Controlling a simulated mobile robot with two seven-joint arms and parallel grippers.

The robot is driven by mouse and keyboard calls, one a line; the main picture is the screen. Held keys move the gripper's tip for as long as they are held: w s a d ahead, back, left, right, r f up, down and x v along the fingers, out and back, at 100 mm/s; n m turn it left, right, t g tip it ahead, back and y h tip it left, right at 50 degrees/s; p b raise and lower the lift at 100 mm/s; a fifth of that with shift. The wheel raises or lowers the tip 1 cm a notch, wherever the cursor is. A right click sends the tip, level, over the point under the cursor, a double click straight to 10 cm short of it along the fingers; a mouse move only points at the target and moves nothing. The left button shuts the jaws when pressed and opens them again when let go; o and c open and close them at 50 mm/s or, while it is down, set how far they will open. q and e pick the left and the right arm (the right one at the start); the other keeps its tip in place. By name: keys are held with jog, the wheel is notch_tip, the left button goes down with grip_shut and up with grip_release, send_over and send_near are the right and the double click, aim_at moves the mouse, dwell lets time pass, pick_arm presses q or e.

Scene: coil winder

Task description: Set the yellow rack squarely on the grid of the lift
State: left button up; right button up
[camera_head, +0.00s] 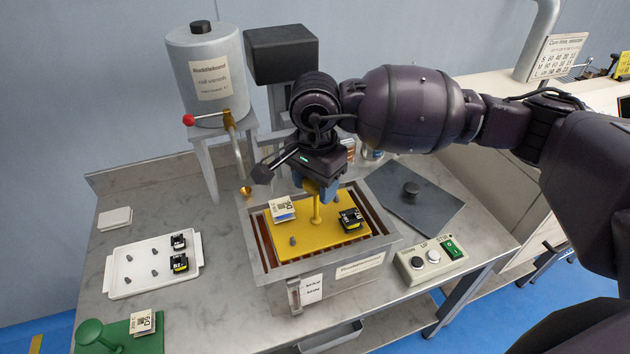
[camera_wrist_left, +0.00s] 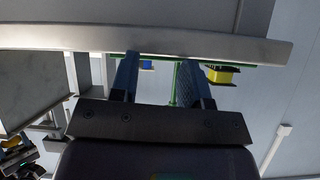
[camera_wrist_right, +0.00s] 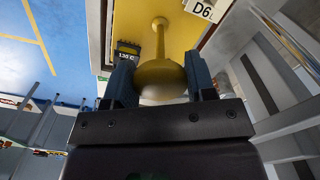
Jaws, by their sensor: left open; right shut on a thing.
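The yellow rack (camera_head: 315,242) is inside the metal frame of the lift (camera_head: 263,277), over the reddish-brown grid (camera_head: 378,219). Its edges run roughly along the frame; I cannot tell whether it touches the grid. It carries a black coil (camera_head: 350,218), a white-carded piece (camera_head: 283,208) and small grey pegs. My right gripper (camera_head: 318,188) is above it, shut on the knob of its post; the knob (camera_wrist_right: 160,80) shows between the fingers in the right wrist view. My left gripper (camera_wrist_left: 155,75) is open, with a thin green post (camera_wrist_left: 173,80) behind its fingers. It is outside the head view.
A control box (camera_head: 430,258) with buttons and a green switch stands right of the frame. A dark lid (camera_head: 405,205) lies behind it. A white tray (camera_head: 125,287) with coils and a green rack (camera_head: 148,343) are at left. A varnish tank (camera_head: 208,65) stands behind.

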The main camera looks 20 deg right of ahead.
jog(key=shift+f, duration=0.2)
jog(key=o, duration=1.4)
jog(key=shift+o, duration=0.2)
notch_tip(320, 180, up, 11)
jog(key=shift+f, duration=0.1)
jog(key=shift+s, duration=0.1)
